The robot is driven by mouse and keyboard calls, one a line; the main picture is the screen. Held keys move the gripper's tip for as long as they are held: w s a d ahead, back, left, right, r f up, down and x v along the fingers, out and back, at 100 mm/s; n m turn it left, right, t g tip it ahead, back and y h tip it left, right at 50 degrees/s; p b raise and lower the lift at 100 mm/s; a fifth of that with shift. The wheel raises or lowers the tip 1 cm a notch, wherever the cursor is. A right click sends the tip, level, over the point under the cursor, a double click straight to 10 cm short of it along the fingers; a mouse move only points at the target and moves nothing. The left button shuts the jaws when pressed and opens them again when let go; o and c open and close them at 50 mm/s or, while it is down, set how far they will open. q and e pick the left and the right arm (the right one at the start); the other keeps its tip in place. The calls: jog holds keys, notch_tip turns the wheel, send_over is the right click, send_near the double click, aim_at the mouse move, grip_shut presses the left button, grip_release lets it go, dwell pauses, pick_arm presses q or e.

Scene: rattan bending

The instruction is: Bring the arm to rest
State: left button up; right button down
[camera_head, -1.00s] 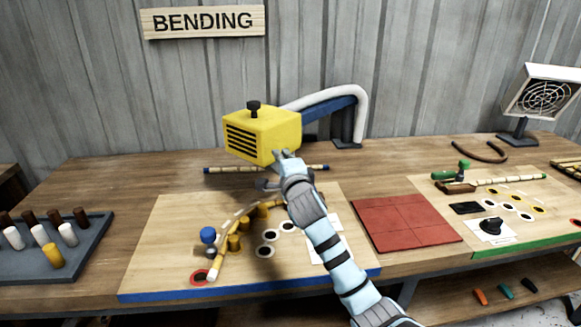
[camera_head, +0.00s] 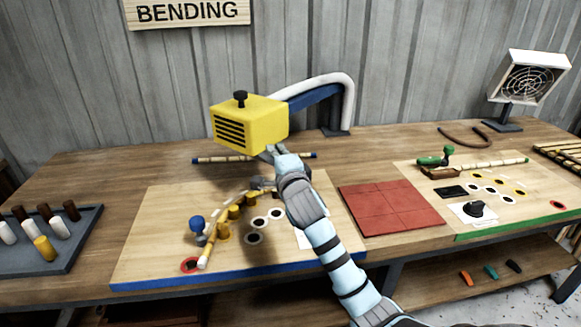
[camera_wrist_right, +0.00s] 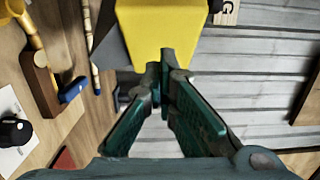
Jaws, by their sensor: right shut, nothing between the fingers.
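My right gripper (camera_head: 270,151) is shut and empty, at the lower front right corner of the yellow box (camera_head: 246,124) with dark slots and a black knob. In the right wrist view my gripper's dark green fingers (camera_wrist_right: 160,76) meet at the tips, with the yellow box (camera_wrist_right: 160,32) straight beyond them. I cannot tell whether they touch it. My right arm reaches up from the bottom edge over the blue-edged board (camera_head: 150,250). A curved rattan piece (camera_head: 207,250) lies along yellow pegs on that board. My left gripper is out of view.
A red tiled mat (camera_head: 391,210) lies right of my arm. The green-edged board (camera_head: 520,205) with tools is farther right. A grey tray (camera_head: 70,255) of several pegs stands at the left. A blue arm with a white hose (camera_head: 325,82) reaches to the box. A straight cane (camera_head: 215,159) lies behind.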

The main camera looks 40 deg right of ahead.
jog(key=a+v, duration=0.1)
jog(key=v, duration=0.6)
jog(key=s+a+f+n+g+y, duration=0.1)
jog(key=s+f+n+g, duration=0.15)
jog(key=f, duration=0.35)
jog(key=s+a+f+n+g, duration=0.1)
jog(key=s+f+n, duration=0.3)
jog(key=f, duration=0.2)
jog(key=s+a+f+n+g+y, duration=0.1)
jog(key=s+a+f+n+g, duration=0.15)
jog(key=f, duration=0.35)
jog(key=s+a+f+n+g+y, duration=0.1)
jog(key=s+a+f+n+g, duration=0.25)
jog(key=s+f+n, duration=0.55)
jog(key=s+a+f+n+g+y, duration=0.2)
jog(key=s+f+n+g, duration=0.25)
jog(key=s, duration=0.85)
jog(key=s+d+f, duration=0.1)
jog(key=s+f, duration=0.1)
jog(key=f, duration=0.9)
jog(key=s+d+f, duration=0.1)
jog(key=f, duration=0.9)
jog(key=s+f+g, duration=0.1)
jog(key=s+f, duration=1)
jog(key=s, duration=0.2)
jog(key=shift+s+d+f+g+p, duration=0.2)
jog(key=shift+s+d+g+p, duration=0.1)
jog(key=shift+g, duration=0.1)
